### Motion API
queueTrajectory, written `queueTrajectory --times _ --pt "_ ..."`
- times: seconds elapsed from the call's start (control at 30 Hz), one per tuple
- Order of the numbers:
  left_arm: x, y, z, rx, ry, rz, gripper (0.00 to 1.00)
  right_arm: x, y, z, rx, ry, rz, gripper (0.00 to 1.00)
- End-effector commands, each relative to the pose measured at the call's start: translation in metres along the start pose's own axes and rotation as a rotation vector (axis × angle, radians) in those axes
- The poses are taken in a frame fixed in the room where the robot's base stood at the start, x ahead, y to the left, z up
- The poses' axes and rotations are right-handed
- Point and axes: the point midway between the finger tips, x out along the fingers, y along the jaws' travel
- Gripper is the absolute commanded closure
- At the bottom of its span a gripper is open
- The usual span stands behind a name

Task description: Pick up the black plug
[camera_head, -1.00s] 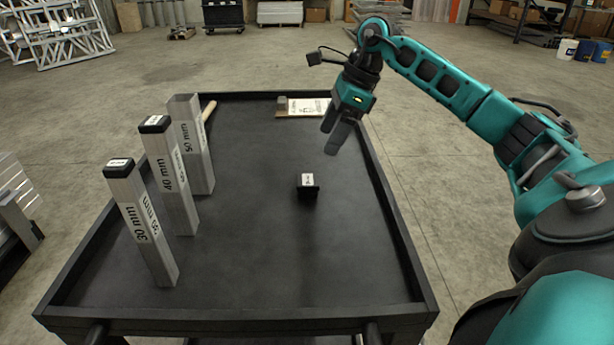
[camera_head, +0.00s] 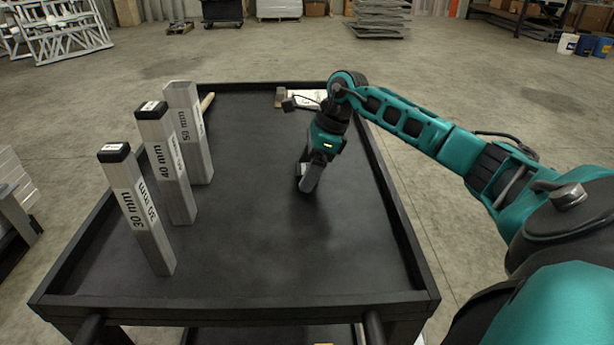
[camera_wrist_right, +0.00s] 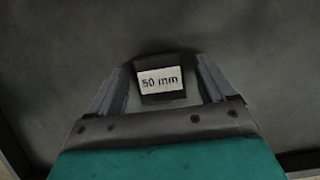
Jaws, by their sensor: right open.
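The black plug (camera_wrist_right: 160,97) has a white label reading "50 mm". In the right wrist view it lies between the two fingers of my right gripper (camera_wrist_right: 161,72), with a gap visible on each side. In the head view my right gripper (camera_head: 307,184) is low over the cart's tray, fingers pointing down, and it hides most or all of the plug. The right gripper is open. My left gripper is not in view.
On the left of the black tray (camera_head: 250,270) stand three square aluminium tubes: 30 mm (camera_head: 138,215) and 40 mm (camera_head: 168,170) with black caps, and 50 mm (camera_head: 190,135) without one. A mallet and white paper (camera_head: 305,99) lie at the back. The tray's front is clear.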

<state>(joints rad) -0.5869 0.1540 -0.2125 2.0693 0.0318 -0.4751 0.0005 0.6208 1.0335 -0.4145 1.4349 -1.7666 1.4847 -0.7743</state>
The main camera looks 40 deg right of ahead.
Motion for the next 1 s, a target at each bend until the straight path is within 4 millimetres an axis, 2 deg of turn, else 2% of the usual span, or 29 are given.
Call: queueTrajectory --times 0.07,0.23,0.8,1.0 --pt "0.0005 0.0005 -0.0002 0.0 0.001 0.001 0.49 0.0057 0.0001 0.0002 0.0 -0.001 0.0 0.17" --pt "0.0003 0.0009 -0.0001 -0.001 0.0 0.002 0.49 0.0054 -0.0002 0.0001 0.0 -0.001 -0.001 0.17" --pt "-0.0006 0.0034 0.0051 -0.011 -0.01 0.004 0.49 0.0048 -0.0003 0.0001 0.0 0.0 -0.001 0.71" --pt "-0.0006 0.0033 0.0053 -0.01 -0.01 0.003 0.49 0.0046 -0.0004 0.0002 0.0 -0.001 -0.001 0.73"
